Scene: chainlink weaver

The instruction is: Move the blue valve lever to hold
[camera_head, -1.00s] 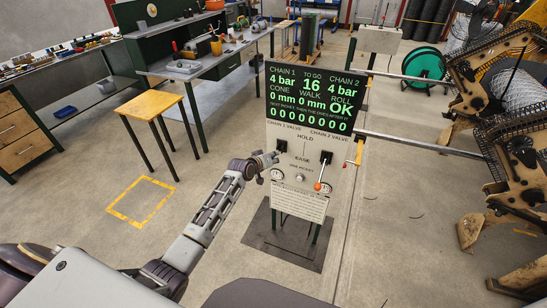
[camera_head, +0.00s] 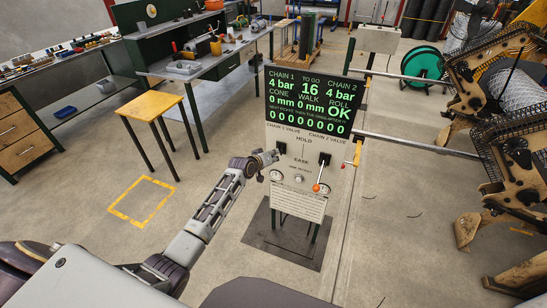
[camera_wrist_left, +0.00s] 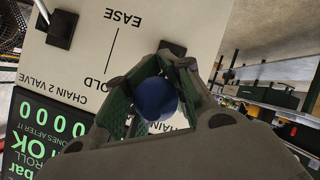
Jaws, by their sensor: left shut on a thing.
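The blue valve lever shows as a round blue knob (camera_wrist_left: 156,98) in the left wrist view, between my left gripper's green-padded fingers (camera_wrist_left: 150,100). The fingers are closed around it. Its black mount (camera_wrist_left: 172,47) shows just above. In that upside-down view the knob lies beside the word HOLD, with EASE higher up; I cannot tell exactly how far the lever is swung. In the head view my left gripper (camera_head: 272,157) is at the left side of the white valve panel (camera_head: 300,178), below CHAIN 1 VALVE, and hides the knob. My right gripper is not in view.
A second lever with a red-orange knob (camera_head: 317,187) hangs at the panel's right, under CHAIN 2 VALVE. A green-lettered display (camera_head: 312,101) tops the panel. Machine arms and rails stand to the right. A yellow stool (camera_head: 152,104) and open floor lie to the left.

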